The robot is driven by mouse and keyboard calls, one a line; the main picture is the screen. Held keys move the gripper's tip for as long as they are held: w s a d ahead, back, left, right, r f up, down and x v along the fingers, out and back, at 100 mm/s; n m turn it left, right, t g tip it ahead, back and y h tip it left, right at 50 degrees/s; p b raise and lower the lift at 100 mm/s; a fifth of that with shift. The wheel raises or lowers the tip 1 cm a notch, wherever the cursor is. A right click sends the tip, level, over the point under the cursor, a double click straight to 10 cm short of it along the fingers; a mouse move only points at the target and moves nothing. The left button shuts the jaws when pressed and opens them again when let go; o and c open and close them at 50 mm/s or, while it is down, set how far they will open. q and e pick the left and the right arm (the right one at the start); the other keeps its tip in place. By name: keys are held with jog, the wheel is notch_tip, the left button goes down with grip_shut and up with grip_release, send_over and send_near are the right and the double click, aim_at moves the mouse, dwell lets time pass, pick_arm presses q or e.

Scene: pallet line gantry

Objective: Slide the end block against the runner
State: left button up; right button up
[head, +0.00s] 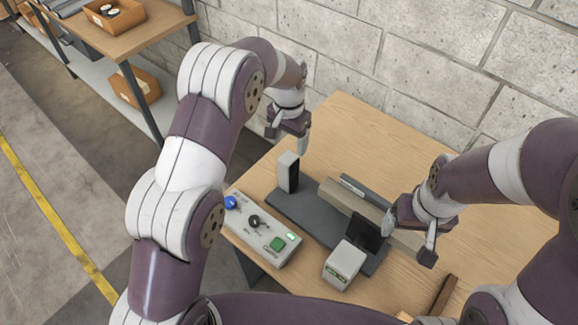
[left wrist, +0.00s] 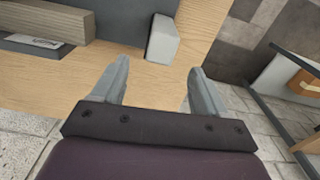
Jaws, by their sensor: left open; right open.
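A pale grey block with a dark face (head: 286,173), which looks like the end block, stands upright at the left end of a dark grey base plate (head: 316,218). In the left wrist view a pale block (left wrist: 162,40) stands beyond the gap between my fingers. A long beige bar (head: 345,200), probably the runner, lies along the plate; it also shows in the left wrist view (left wrist: 45,22). My left gripper (head: 287,139) is open and empty above and behind the block. My right gripper (head: 410,238) is open over the bar's right end and hides part of it.
A control box (head: 262,228) with a blue knob, black knob and green button sits at the table's front left. A pale unit (head: 344,264) with a dark panel stands at the plate's near right. The wooden table (head: 345,130) is clear behind the plate, towards the block wall.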

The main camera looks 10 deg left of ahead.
aim_at(288, 158)
pick_arm(q)
jog(key=shift+w+r+m, duration=0.15)
jog(key=shift+r+m, duration=0.15)
jog(key=shift+r, duration=0.5)
jog(key=shift+s+a+f+p, duration=0.1)
jog(key=shift+s+f+p, duration=0.15)
jog(key=shift+f, duration=0.35)
jog(key=shift+s+a+f+p, duration=0.1)
jog(key=shift+s+f+p, duration=0.15)
jog(key=shift+f, duration=0.3)
jog(key=f+p, duration=0.1)
jog(key=f, duration=0.3)
jog(key=f+p, duration=0.1)
jog(key=f, duration=0.4)
jog(key=shift+w+d+f, duration=0.1)
jog(key=shift+w+f, duration=0.1)
jog(key=shift+f, duration=0.1)
jog(key=shift+w+f, duration=0.1)
jog(key=shift+f, duration=0.25)
pick_arm(e)
jog(key=r, duration=0.3)
jog(key=shift+s+r, duration=0.15)
jog(key=shift+s, duration=0.05)
